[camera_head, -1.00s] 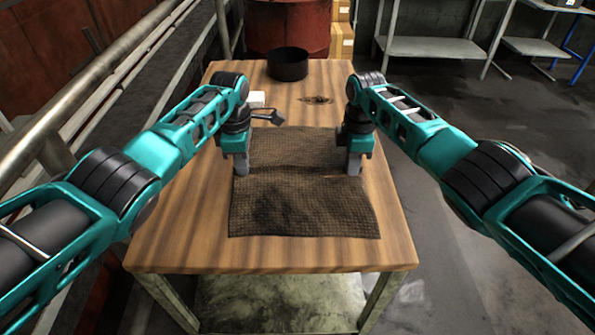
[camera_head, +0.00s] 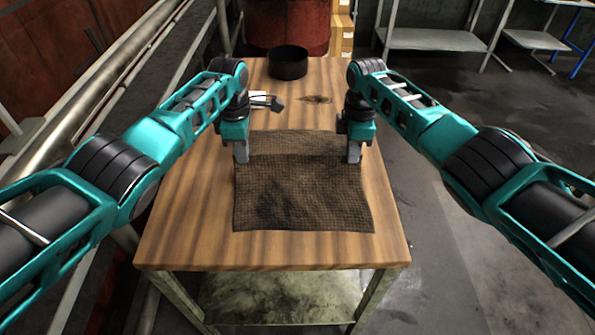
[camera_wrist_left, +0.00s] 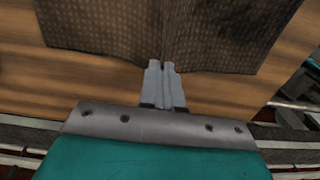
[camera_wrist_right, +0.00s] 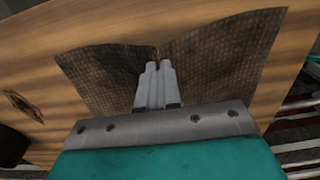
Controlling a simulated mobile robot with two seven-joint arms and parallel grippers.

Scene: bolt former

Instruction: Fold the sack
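The sack (camera_head: 302,205) is a dark brown woven cloth spread on the wooden table. A crease crosses it from side to side between my grippers, with a shorter part beyond it. My left gripper (camera_head: 241,158) is at the left edge by this crease. In the left wrist view its fingers (camera_wrist_left: 161,66) are together on the sack's edge, which is pinched into a fold. My right gripper (camera_head: 353,157) is at the right edge by the crease. In the right wrist view its fingers (camera_wrist_right: 159,67) are also together on the pinched edge.
The wooden table (camera_head: 190,225) has bare room around the sack. A black round container (camera_head: 288,63) stands at the far end. A small dark-and-pale object (camera_head: 268,101) lies beyond my left gripper. A metal railing (camera_head: 80,95) runs along the left.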

